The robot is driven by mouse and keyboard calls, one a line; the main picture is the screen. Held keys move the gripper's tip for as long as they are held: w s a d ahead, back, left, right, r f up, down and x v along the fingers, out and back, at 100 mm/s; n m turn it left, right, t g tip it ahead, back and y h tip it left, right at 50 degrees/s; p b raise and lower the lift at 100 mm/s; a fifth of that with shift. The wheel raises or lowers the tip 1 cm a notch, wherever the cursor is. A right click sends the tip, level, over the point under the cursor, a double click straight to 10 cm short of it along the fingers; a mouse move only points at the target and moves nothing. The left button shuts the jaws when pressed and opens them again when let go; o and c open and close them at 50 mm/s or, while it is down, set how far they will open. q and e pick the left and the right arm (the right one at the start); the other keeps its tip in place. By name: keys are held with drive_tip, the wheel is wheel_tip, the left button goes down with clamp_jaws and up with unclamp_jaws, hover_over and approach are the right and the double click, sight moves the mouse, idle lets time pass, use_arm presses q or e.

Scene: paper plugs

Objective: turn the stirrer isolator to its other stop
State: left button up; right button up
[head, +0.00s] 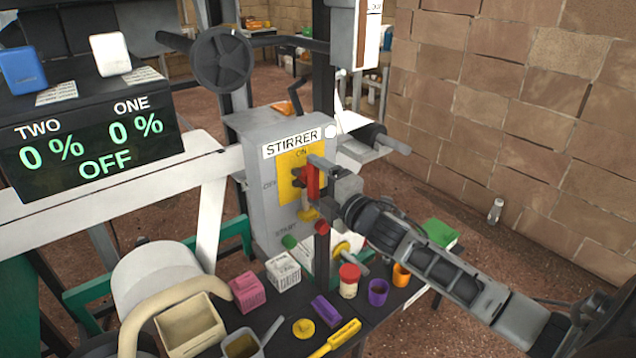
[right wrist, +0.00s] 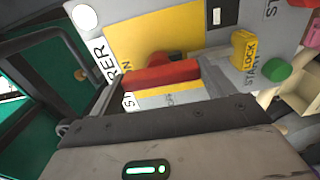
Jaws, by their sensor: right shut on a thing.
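The grey stirrer box (head: 245,165) stands mid-frame with a "STIRRER" label and a yellow plate (head: 288,162) marked ON at its top. The isolator's red handle (head: 313,182) stands about upright on this plate. My right gripper (head: 318,178) is shut on the handle; its arm comes in from the lower right. In the right wrist view the red handle (right wrist: 160,75) lies between the two fingers. A yellow lock tag (right wrist: 243,50) sits beside the plate. The handle's pivot is partly hidden. My left gripper is not in view.
A display (head: 90,145) reads TWO 0 %, ONE 0 % and OFF. A bench holds a red-lidded jar (head: 349,280), a purple cup (head: 378,292) and an orange cup (head: 401,275).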

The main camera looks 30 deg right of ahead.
drive_tip(key=o, duration=0.9)
drive_tip(key=shift+s, duration=0.1)
drive_tip(key=s+d+b, duration=0.1)
drive_tip(key=s, duration=1.4)
drive_tip(key=shift+s+d+b, duration=0.15)
drive_tip(key=shift+s+b, duration=0.2)
drive_tip(key=shift+s, duration=0.05)
drive_tip(key=s+a+f+m+g, duration=0.3)
drive_tip(key=s+a+f+m, duration=0.2)
drive_tip(key=a+f+m, duration=0.3)
drive_tip(key=s+a+f+m+g+y, duration=0.1)
drive_tip(key=s+a+f+m+g, duration=0.3)
drive_tip(key=a+f+m, duration=0.4)
drive_tip(key=a+f, duration=0.5)
drive_tip(key=f, duration=0.2)
drive_tip(key=shift+s+f+g, duration=0.2)
drive_tip(key=shift+s+g, duration=0.1)
drive_tip(key=shift+s, duration=0.05)
